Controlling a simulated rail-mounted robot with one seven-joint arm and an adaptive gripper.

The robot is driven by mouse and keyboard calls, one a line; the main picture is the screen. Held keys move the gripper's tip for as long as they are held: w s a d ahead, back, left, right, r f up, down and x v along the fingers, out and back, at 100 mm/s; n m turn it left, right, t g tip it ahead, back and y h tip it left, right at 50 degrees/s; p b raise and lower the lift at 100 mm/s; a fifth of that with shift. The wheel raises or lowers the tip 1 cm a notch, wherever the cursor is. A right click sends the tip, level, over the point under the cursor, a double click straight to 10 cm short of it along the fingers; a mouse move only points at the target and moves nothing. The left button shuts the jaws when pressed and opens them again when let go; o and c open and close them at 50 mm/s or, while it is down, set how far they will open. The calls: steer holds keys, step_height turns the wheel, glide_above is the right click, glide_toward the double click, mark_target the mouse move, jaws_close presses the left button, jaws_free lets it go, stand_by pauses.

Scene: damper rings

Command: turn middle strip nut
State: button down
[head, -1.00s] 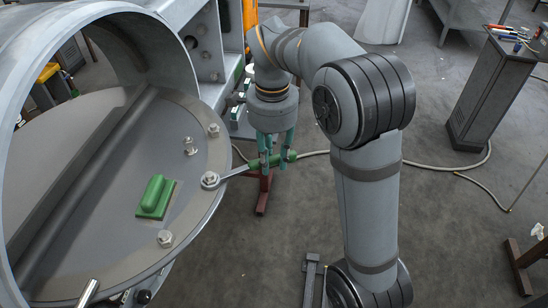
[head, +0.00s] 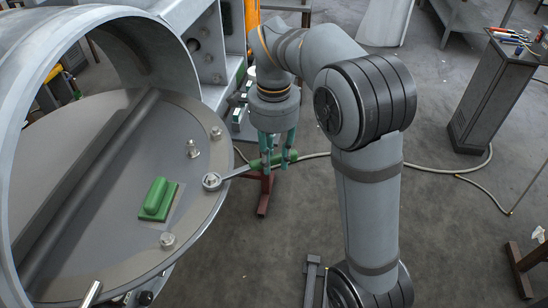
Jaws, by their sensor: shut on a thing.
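My gripper (head: 276,157), with teal fingers, points down and is shut on the green handle of a wrench (head: 264,162). The wrench's grey shaft runs left from the handle to the rim of the round grey damper disc (head: 110,160). Its ring end sits around the middle nut (head: 211,181) on the pale strip (head: 200,215) along the disc's edge. Other nuts on the strip are an upper one (head: 216,133) and a lower one (head: 167,240). How deep the ring sits on the nut is hard to tell.
A green block-shaped handle (head: 157,198) stands on the disc left of the middle nut. The duct ring (head: 150,35) surrounds the disc. A cabinet with tools (head: 490,90) stands at right. Floor between is mostly open.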

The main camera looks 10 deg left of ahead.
steer(key=shift+r+p, duration=0.3)
steer(key=shift+r, duration=0.2)
stand_by(0.4)
steer(key=shift+r+p, duration=1.35)
steer(key=shift+r, duration=0.15)
steer(key=shift+w, duration=0.1)
